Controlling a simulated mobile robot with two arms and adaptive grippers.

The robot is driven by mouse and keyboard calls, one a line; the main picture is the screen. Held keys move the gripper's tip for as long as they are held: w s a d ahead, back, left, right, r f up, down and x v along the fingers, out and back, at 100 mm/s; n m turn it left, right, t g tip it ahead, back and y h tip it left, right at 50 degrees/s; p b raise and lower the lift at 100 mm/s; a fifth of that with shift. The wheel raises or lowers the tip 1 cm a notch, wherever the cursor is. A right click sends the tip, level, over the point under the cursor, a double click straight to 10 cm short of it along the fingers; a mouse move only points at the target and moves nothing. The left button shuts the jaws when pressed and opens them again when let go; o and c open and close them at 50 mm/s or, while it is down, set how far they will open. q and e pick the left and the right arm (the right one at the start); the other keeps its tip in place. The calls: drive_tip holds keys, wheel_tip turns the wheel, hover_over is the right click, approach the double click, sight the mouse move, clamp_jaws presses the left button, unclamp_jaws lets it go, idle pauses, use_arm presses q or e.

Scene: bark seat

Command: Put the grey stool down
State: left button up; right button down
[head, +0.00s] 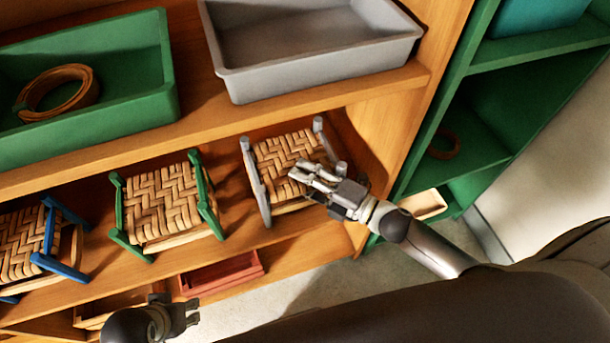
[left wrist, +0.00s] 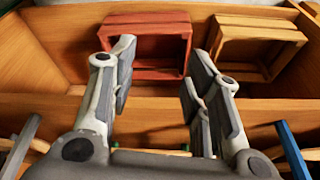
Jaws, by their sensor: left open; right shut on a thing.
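The grey stool (head: 271,152) has a woven tan seat and grey posts. It is at the right end of the middle shelf in the head view, beside the wooden side panel. My right gripper (head: 308,172) is shut on it at its right front side and covers part of the seat and frame. Whether its feet touch the shelf board I cannot tell. My left gripper (head: 190,312) is low at the front, apart from the stools. In the left wrist view its fingers (left wrist: 158,75) are spread with nothing between them.
A green stool (head: 162,207) and a blue stool (head: 24,243) stand to the left on the same shelf (head: 235,240). A grey tray (head: 320,72) and a green tray (head: 135,112) are above. A red crate (head: 222,276) is below. Bare board separates the green and grey stools.

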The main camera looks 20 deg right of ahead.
drive_tip(key=c, duration=0.9)
unclamp_jaws()
drive_tip(key=shift+c, duration=0.2)
use_arm(q)
drive_tip(key=shift+r, duration=0.15)
use_arm(e)
drive_tip(key=shift+r, duration=0.2)
use_arm(q)
drive_tip(key=shift+p+x, duration=0.5)
drive_tip(key=shift+x, duration=1.25)
use_arm(e)
drive_tip(key=v, duration=1.2)
use_arm(q)
drive_tip(key=shift+s, duration=0.15)
use_arm(e)
drive_tip(key=shift+f, duration=0.1)
